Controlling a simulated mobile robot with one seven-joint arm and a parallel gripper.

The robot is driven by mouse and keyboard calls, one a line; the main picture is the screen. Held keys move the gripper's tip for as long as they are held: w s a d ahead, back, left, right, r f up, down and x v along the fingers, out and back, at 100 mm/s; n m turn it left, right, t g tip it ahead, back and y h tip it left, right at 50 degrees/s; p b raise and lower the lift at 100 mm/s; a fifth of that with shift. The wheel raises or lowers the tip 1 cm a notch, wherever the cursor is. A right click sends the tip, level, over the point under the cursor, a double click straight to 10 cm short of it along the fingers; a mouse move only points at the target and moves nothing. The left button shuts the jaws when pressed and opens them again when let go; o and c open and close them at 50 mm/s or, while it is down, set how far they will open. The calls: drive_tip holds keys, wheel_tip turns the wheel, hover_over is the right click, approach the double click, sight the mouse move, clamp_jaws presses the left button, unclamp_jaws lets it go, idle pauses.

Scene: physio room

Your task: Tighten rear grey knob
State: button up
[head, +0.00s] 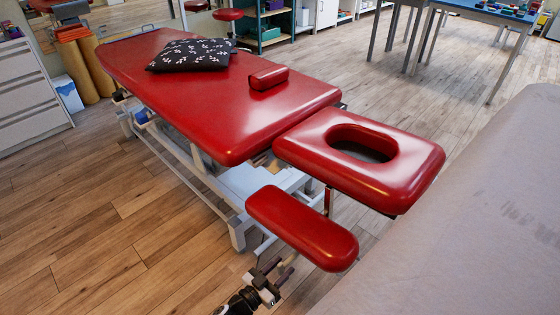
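A red treatment table (215,95) stands in the middle of the head view, with a separate red headrest (395,182) that has an oval face hole. A red padded armrest (300,225) sits lower, in front of the headrest. My gripper (276,271) is at the bottom, just below the armrest's near side. Its two fingers point up and to the right and look apart, with nothing clearly between them. I cannot make out the rear grey knob; the pads hide much of the metalwork under them.
A dark patterned pillow (193,55) and a small red bolster (268,78) lie on the table. A grey padded surface (470,235) fills the right side, close to the headrest. The wooden floor (90,235) at the left is clear.

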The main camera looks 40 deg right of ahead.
clamp_jaws()
